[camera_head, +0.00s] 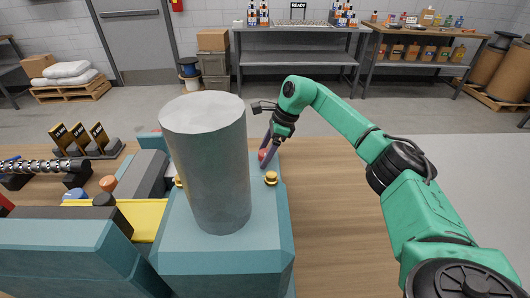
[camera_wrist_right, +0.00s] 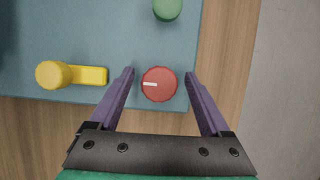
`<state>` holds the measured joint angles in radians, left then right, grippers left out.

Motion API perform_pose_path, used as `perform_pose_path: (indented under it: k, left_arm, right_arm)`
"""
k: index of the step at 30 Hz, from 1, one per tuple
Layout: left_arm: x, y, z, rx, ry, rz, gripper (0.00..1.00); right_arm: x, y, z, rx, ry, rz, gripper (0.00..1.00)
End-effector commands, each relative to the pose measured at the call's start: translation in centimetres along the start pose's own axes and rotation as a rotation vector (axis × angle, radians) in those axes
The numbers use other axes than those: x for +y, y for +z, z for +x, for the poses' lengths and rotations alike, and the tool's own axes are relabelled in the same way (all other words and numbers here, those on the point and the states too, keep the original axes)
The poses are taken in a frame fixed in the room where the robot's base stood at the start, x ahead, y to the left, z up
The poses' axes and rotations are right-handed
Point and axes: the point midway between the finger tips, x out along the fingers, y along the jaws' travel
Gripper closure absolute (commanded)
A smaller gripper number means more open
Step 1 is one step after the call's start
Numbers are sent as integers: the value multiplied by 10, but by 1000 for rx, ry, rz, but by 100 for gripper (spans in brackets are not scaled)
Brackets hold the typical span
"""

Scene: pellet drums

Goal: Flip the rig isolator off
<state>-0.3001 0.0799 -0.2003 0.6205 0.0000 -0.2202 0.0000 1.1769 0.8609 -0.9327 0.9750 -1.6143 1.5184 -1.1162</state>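The rig isolator appears to be a red round knob (camera_wrist_right: 159,84) with a short white mark pointing left in the right wrist view. It sits near the edge of a teal panel (camera_wrist_right: 120,40). In the head view the red knob (camera_head: 262,155) shows partly between the fingers of my right gripper (camera_head: 268,152). In the wrist view my right gripper (camera_wrist_right: 159,78) is open, one finger on each side of the knob, with a visible gap at both sides. My left gripper is not in view.
A yellow lever (camera_wrist_right: 75,75) lies left of the knob, and a green button (camera_wrist_right: 167,8) is above it. A large grey cylinder (camera_head: 208,150) stands on the teal rig (camera_head: 225,262). The wooden bench (camera_head: 330,220) right of the rig is clear under my arm.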

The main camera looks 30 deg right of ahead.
Motion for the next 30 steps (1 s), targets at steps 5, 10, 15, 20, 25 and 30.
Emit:
perform_pose_path:
  k: [5, 10, 15, 20, 25, 30]
  left_arm:
    - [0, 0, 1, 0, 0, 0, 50]
    - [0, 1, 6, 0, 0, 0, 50]
    - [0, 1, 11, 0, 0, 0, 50]
    - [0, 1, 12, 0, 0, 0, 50]
    - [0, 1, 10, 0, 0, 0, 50]
    - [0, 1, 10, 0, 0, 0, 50]
  right_arm:
    - [0, 0, -3, 0, 0, 0, 19]
    - [-1, -1, -26, -1, -4, 1, 19]
    - [-1, 0, -70, -2, -5, 0, 19]
    - [-1, 0, -116, -3, -5, 1, 19]
    - [0, 0, -142, -1, -2, 1, 19]
    - [0, 0, -146, 0, 1, 0, 19]
